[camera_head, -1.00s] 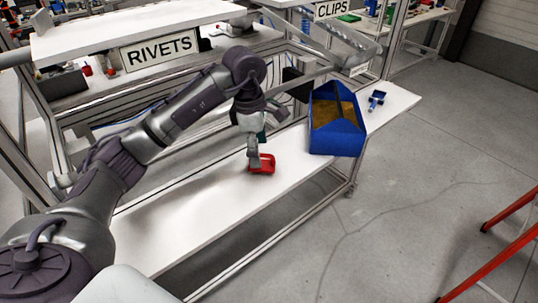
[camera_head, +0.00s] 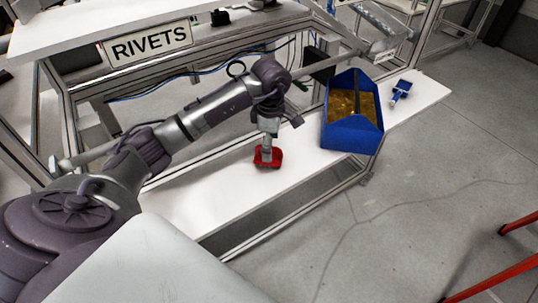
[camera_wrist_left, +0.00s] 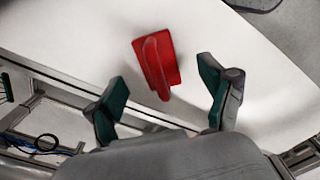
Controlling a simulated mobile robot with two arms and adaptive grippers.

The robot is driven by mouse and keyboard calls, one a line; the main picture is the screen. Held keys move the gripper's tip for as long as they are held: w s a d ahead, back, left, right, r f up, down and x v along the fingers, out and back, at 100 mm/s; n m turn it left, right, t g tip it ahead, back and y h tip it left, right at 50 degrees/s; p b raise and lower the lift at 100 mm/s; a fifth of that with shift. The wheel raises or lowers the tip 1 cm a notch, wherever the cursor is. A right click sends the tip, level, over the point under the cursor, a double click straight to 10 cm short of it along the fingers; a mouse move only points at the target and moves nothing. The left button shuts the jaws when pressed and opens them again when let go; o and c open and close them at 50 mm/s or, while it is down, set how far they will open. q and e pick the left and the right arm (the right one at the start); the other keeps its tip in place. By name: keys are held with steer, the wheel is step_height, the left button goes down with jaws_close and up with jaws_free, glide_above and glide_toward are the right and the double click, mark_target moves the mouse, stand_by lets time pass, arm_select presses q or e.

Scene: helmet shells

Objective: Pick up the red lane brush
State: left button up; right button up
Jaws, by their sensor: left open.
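The red lane brush (camera_head: 274,161) lies on the white bench top, and it also shows in the left wrist view (camera_wrist_left: 156,63), with its narrow handle end toward my gripper. My left gripper (camera_head: 266,152) is over the brush in the head view and partly hides it. In the wrist view the left gripper (camera_wrist_left: 163,95) has its two green-padded fingers spread wide, one on each side of the brush's handle end, with clear gaps to both. It holds nothing. My right gripper is not in view.
A blue bin (camera_head: 352,130) with brown contents stands on the bench to the right of the brush. A small blue scoop-like item (camera_head: 402,90) lies beyond it. The bench top (camera_head: 200,205) left of the brush is clear. A red-legged frame (camera_head: 500,275) stands at lower right.

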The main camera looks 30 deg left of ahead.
mark_target(277, 155)
arm_select(q)
steer(key=shift+a+f+p, duration=0.15)
steer(key=shift+f+p, duration=0.35)
steer(key=shift+a+f+p, duration=0.15)
steer(key=shift+f+p, duration=0.3)
steer(key=shift+f, duration=0.05)
step_height(277, 155, down, 2)
steer(key=shift+f, duration=0.3)
steer(key=shift+w, duration=0.1)
steer(key=c, duration=1.3)
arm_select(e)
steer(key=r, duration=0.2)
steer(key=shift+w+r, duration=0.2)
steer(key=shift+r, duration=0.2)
